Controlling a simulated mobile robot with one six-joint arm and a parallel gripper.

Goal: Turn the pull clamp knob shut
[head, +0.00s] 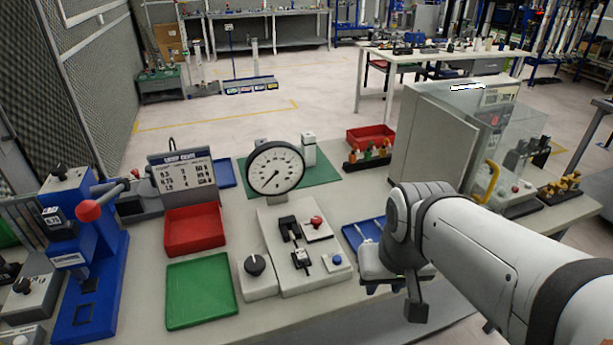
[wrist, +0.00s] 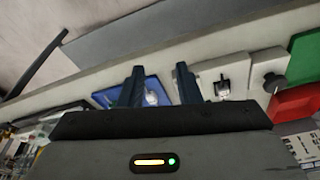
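A round black knob (head: 254,265) sits on a small pale block at the left of the pull gauge fixture (head: 285,225); it looks like the clamp knob. The fixture's upright plate carries a white dial gauge (head: 275,168), with black clamp parts (head: 291,228) below it. In the wrist view the black knob (wrist: 274,82) is at the right, well clear of the fingers. My gripper (wrist: 158,75) is open and empty, its two dark fingers apart, with a blue tray (wrist: 153,92) beyond them. In the head view it hangs near the front table edge, right of the fixture.
A red tray (head: 194,230) and a green tray (head: 202,291) lie left of the knob. A blue press (head: 85,255) with a red ball lever stands further left. A blue button (head: 337,259) is right of the clamp parts. A clear-sided cabinet (head: 460,140) stands behind my arm.

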